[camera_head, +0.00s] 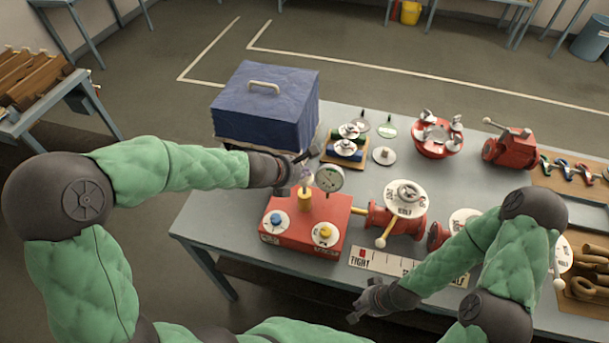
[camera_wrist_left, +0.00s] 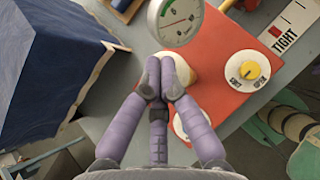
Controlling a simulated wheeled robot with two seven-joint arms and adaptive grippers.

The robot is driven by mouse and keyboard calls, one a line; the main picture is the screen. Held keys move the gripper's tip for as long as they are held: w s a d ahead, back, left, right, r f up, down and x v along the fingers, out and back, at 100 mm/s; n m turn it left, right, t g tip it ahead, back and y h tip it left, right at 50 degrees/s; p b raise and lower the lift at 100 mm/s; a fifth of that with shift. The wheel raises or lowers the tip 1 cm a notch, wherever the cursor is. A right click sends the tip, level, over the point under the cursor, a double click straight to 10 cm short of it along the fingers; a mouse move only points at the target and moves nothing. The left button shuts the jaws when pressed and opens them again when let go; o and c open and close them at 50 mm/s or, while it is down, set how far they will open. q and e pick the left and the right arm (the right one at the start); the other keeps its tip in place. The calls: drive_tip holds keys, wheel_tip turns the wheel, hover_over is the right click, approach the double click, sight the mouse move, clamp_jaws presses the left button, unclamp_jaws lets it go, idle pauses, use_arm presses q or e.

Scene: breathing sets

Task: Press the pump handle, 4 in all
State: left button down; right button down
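A red box (camera_head: 306,236) stands on the table with a blue knob (camera_head: 277,220), a yellow knob (camera_head: 325,232), a gauge (camera_head: 329,179) and a short yellow post (camera_head: 305,200). In the left wrist view the red box (camera_wrist_left: 222,95) lies below the hand. My left gripper (camera_head: 304,170) is over the post beside the gauge. In the left wrist view its fingers (camera_wrist_left: 164,82) are drawn together over a cream round top (camera_wrist_left: 186,68), seemingly the pump handle, which they partly hide. Contact cannot be told. My right gripper (camera_head: 358,300) is at the table's front edge, apparently open and empty.
A dark blue covered box (camera_head: 265,105) with a handle stands left behind my left gripper. Red valves (camera_head: 398,216) stand right of the red box. A TIGHT label strip (camera_head: 380,262) lies in front. More fittings (camera_head: 437,135) stand farther back.

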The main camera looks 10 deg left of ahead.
sight(301, 181)
use_arm(q)
drive_tip(key=shift+s+f+b, duration=0.1)
drive_tip(key=shift+f+b, duration=1.8)
drive_tip(key=shift+f, duration=0.15)
idle(1.7)
drive_tip(key=shift+r, duration=0.1)
drive_tip(key=shift+r+p, duration=2.4)
drive_tip(key=shift+r, duration=0.15)
drive_tip(key=shift+r, duration=0.1)
wheel_tip(301, 181, up, 5)
drive_tip(key=p, duration=0.5)
idle(0.8)
